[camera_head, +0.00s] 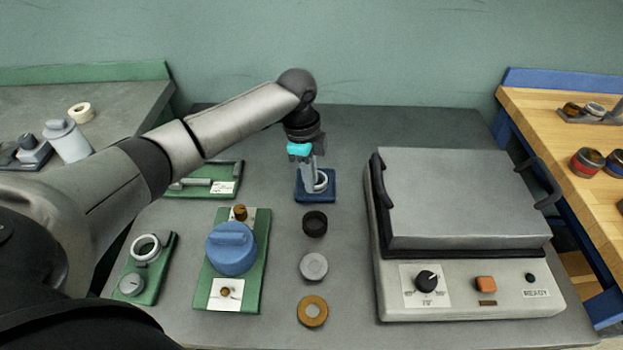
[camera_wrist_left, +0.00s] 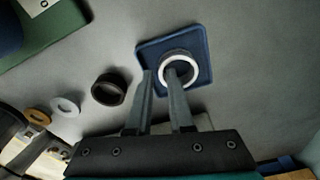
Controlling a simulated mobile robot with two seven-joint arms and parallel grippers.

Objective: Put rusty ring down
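A ring with a bright white rim (camera_head: 320,181) sits on a small dark blue tray (camera_head: 302,196) at the back middle of the table. It also shows in the left wrist view (camera_wrist_left: 177,54) on the blue tray (camera_wrist_left: 150,51); no rust shows on it. My left gripper (camera_head: 312,184) points down at this ring. In the left wrist view its fingers (camera_wrist_left: 160,76) are apart, one over the ring's hole and one outside its wall, with a small gap seeming to show beside the outer finger. My right gripper is not in view.
A black ring (camera_head: 315,224) and a grey disc-like ring (camera_head: 313,267) lie in line between tray and brown ring. A grey lidded machine (camera_head: 465,200) stands right. Green-based fixtures, one with a blue knob (camera_head: 232,250), stand left.

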